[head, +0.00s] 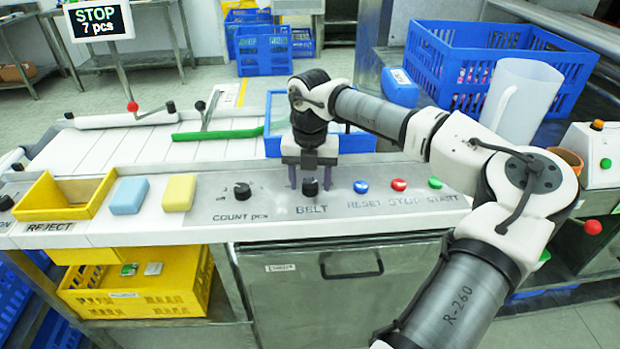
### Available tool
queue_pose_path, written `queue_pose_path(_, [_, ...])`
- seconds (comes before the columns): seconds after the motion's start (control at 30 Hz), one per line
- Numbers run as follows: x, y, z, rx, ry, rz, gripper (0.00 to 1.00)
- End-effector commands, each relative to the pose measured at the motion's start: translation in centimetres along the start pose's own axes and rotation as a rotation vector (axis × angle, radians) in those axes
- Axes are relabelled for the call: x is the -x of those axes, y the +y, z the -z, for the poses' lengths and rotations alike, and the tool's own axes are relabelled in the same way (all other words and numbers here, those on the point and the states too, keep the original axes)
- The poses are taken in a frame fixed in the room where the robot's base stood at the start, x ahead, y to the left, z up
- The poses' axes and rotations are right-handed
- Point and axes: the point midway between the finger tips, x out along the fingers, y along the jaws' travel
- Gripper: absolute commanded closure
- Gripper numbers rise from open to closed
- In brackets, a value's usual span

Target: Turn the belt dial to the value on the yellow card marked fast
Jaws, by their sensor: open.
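The belt dial (310,188) is a small black knob on the grey control panel, above the printed word BELT. My gripper (311,182) points down over it from behind. Its two dark fingers stand apart, one to the left and one to the right of the knob. I cannot tell whether they touch it. The dial's pointer and scale values are too small or covered to read. I cannot make out a yellow card marked fast in this view.
The count dial (242,191) is left of the belt dial; blue, red and green buttons (398,185) are to the right. A yellow block (179,193), a blue block (129,196) and a yellow reject bin (40,206) lie further left. A sign (98,19) reads STOP 7 pcs.

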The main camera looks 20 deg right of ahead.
Motion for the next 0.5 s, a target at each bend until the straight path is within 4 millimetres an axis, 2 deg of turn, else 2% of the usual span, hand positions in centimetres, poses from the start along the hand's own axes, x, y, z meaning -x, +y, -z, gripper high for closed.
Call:
queue_pose_path(0.17, [1.9,0.0,-0.1,-0.002,-0.005,0.001,0.45])
queue_pose_path(0.5, [9.6,0.0,-0.1,-0.002,-0.004,0.0,0.45])
